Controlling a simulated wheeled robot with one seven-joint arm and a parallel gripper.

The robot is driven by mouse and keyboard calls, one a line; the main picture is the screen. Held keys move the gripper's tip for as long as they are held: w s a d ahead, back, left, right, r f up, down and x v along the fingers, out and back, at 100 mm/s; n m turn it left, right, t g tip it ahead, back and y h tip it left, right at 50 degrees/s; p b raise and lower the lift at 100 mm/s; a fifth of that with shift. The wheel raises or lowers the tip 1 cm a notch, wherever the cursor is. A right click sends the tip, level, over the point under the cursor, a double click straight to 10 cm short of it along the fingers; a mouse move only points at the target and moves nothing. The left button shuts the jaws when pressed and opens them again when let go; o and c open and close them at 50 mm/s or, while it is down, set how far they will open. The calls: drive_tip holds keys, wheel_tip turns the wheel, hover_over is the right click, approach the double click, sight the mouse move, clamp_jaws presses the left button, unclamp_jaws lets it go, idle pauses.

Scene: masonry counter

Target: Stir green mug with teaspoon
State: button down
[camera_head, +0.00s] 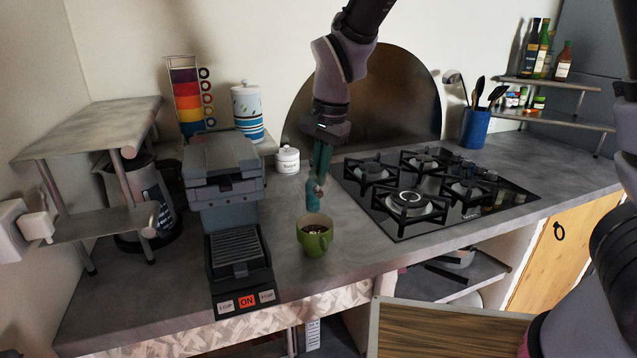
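The green mug (314,240) stands upright near the front edge of the counter, with dark contents and pale specks inside. My gripper (314,190) points down, with its lower end just above the mug's back rim. Its teal fingers are seen almost edge-on, so the gap between them does not show. I cannot make out a separate teaspoon; whether one is between the fingers is unclear.
A grey coffee machine (235,215) stands left of the mug, and a black gas hob (430,190) lies to the right. A white lidded jar (287,160) is behind. A blue utensil pot (475,128) stands at the back right. Counter around the mug is clear.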

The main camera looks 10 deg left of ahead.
drive_tip(key=shift+s+a+r, duration=0.15)
drive_tip(key=shift+s+r, duration=0.35)
drive_tip(key=shift+s, duration=0.1)
drive_tip(key=shift+s+f, duration=0.15)
drive_tip(key=shift+w+f, duration=0.2)
drive_tip(key=shift+f, duration=5.1)
